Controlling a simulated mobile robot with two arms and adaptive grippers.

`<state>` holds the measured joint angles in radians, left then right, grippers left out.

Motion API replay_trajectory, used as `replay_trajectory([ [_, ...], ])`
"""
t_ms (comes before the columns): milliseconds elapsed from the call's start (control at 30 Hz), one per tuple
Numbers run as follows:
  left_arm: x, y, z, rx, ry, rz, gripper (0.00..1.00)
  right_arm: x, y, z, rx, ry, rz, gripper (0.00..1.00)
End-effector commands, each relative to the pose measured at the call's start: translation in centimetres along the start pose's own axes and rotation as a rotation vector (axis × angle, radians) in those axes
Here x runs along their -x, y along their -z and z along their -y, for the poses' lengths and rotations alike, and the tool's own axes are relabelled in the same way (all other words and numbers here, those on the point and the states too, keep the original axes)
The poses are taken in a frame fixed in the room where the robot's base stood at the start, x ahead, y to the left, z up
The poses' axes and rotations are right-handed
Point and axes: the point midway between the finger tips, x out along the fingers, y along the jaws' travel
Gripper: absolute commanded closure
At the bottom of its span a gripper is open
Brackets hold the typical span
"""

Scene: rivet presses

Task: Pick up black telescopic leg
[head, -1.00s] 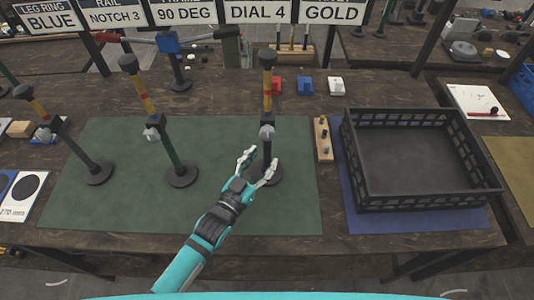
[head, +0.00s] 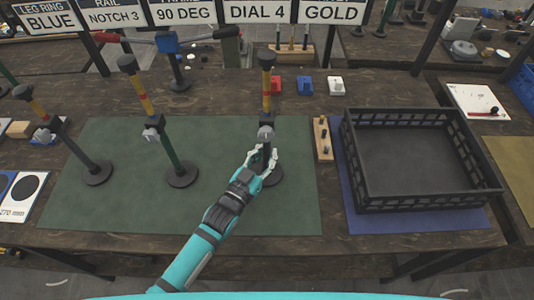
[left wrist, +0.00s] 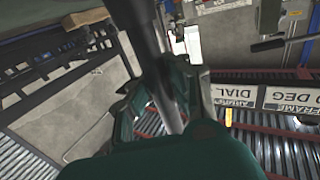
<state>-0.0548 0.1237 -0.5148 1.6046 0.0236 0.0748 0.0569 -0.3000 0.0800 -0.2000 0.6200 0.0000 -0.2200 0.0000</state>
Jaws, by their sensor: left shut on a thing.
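The black telescopic leg (head: 267,105) stands upright on its round black foot at the right side of the green mat (head: 225,212). It has a yellow and red upper tube, a grey knob and a black lower tube. My left gripper (head: 263,158) is shut around the lower tube, just above the foot. In the left wrist view the dark tube (left wrist: 167,95) runs between the green fingers. A second leg with a green lower tube (head: 168,150) and a third, dark one (head: 72,142) stand tilted in the picture to the left. My right gripper is not in view.
An empty black crate (head: 410,198) sits on a blue mat at the right. A wooden block with black pegs (head: 322,138) stands between leg and crate. Red, blue and white small blocks lie behind. Sign boards (head: 258,11) hang above the back.

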Motion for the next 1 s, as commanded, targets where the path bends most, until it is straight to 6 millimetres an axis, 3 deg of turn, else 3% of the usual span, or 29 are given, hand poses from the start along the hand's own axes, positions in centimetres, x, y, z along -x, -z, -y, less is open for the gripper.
replay_trajectory([
  [700,0.0,0.3,0.0,0.000,0.000,-0.004,1.00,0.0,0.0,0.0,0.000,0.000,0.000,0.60],
  [833,-0.1,1.7,0.0,0.000,0.000,-0.007,1.00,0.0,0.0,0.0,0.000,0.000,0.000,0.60],
  [1000,0.0,5.2,0.0,-0.001,0.000,-0.009,1.00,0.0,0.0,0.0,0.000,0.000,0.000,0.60],
])
